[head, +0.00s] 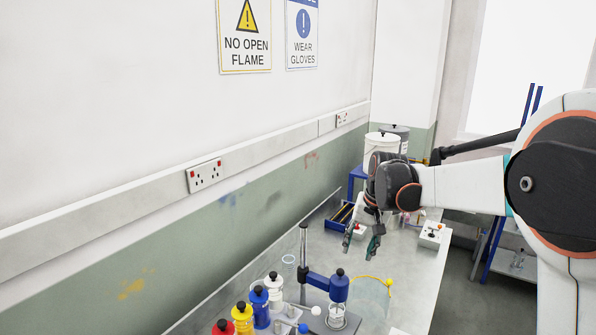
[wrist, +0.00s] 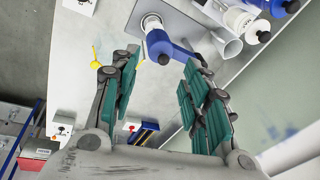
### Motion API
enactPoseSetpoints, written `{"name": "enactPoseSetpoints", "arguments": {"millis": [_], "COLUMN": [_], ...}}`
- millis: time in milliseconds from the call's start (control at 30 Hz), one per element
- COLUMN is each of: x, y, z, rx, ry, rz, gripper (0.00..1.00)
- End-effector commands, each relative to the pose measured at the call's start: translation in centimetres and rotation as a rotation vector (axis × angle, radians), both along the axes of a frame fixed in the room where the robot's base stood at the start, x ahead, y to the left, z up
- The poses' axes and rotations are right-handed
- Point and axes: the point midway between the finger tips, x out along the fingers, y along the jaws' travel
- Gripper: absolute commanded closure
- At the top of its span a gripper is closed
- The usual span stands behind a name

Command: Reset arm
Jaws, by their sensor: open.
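My gripper (head: 361,238) is open and empty, held above the grey workbench (head: 415,270) in the head view. In the wrist view its two green-padded fingers (wrist: 160,85) stand wide apart with only the bench below them. A gantry stand with a blue nozzle body (head: 338,287) stands on the bench in front of my gripper. It also shows in the wrist view, where the blue body (wrist: 158,46) lies beyond the fingertips. A small clear cup (head: 337,315) stands under the nozzle.
Red, yellow, blue and white bottles (head: 243,317) line the wall side. A yellow-tipped piece (head: 389,282) lies right of the gantry.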

Motion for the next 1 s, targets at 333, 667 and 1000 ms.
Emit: {"name": "enactPoseSetpoints", "arguments": {"millis": [333,667,1000], "x": [-9.9,-19.4,-28.4], "y": [-0.6,-1.2,-1.8], "z": [0.5,-2.2,-8.5], "rx": [-0.063,-0.130,-0.206], "ry": [-0.132,-0.253,-0.375], "rz": [0.069,0.136,0.207], "gripper": [0.58,0.58,0.58]}}
